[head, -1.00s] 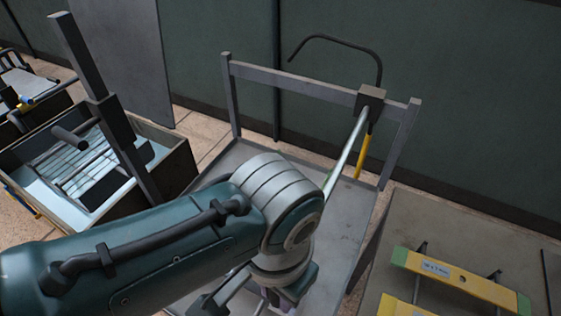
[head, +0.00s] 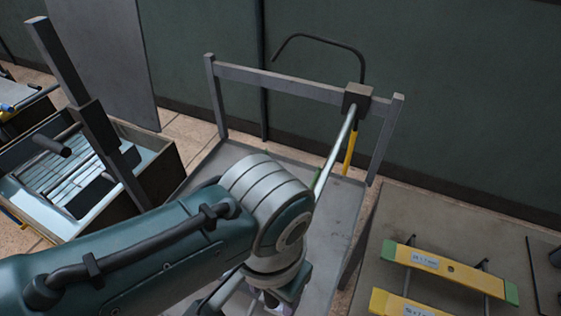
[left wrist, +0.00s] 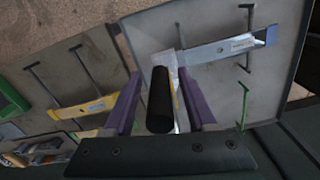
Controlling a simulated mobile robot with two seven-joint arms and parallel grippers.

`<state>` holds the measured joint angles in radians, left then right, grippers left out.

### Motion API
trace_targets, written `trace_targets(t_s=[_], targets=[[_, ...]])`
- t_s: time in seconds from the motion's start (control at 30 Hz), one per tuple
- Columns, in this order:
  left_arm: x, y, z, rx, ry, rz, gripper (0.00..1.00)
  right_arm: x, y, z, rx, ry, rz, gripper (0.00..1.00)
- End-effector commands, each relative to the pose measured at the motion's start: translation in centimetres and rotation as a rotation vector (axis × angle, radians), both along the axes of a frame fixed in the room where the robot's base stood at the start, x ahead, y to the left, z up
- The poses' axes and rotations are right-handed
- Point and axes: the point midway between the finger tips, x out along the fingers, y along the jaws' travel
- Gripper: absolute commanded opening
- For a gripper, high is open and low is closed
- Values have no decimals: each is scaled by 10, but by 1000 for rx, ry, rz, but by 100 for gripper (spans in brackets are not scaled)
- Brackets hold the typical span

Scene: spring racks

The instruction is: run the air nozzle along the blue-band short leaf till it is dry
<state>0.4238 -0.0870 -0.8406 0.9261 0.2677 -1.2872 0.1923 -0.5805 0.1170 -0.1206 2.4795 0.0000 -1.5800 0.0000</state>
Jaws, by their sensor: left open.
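My left gripper (head: 272,297) is mostly hidden behind its own wrist, low over the grey rack stand. In the left wrist view its two purple fingers (left wrist: 162,73) are apart, with a dark cylinder (left wrist: 160,100) between them; I cannot tell whether they touch it. This may be the air nozzle's grip. A grey leaf with a blue end and a white label (left wrist: 235,43) lies beyond the fingers on a grey surface; it may be the blue-band short leaf. I cannot pick it out in the head view. My right gripper is not in view.
A pale rod (head: 336,150) slants down from a dark block (head: 357,97) on the stand's rail, with a curved black hose behind. A yellow strip (head: 350,152) hangs there. Yellow leaves with green ends (head: 450,268) rest at right. An open bin (head: 150,185) stands at left.

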Motion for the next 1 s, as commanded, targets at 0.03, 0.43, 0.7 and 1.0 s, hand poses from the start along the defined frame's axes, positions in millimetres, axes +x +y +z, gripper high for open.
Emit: trace_targets(t_s=[0.03, 0.43, 0.7, 1.0], targets=[[0, 0, 1, 0, 0, 0, 57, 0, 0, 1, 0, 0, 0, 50], [1, 0, 62, -3, -4, -1, 57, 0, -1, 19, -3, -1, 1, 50], [0, 0, 96, -2, -2, 1, 57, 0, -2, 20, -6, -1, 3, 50], [0, 0, 99, -1, -1, 0, 57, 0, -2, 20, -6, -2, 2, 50]])
